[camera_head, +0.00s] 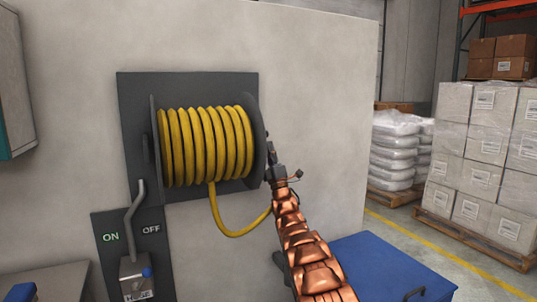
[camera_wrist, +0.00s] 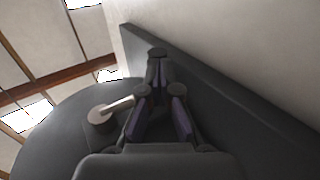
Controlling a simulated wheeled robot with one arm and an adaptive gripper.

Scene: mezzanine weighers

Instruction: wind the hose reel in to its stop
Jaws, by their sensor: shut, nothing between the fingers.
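The hose reel has dark side discs and a dark back plate (camera_head: 135,92) on the pale wall. Yellow hose (camera_head: 205,148) is wound on it in several turns, and a loose length (camera_head: 238,233) hangs in a loop below. My gripper (camera_head: 270,155) is at the reel's right disc (camera_head: 257,128), partly hidden by my arm. In the wrist view my gripper (camera_wrist: 157,58) is shut and empty in front of the dark disc (camera_wrist: 50,135). A pale crank peg (camera_wrist: 117,105) with a round grey base stands on the disc, left of the fingers and apart from them.
A grey lever (camera_head: 134,208) on a box with ON and OFF labels is below the reel. A blue lidded box (camera_head: 390,265) stands at lower right. Wrapped cartons (camera_head: 470,150) and white sacks (camera_head: 395,150) stand on pallets behind. A teal-edged cabinet (camera_head: 12,85) is at left.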

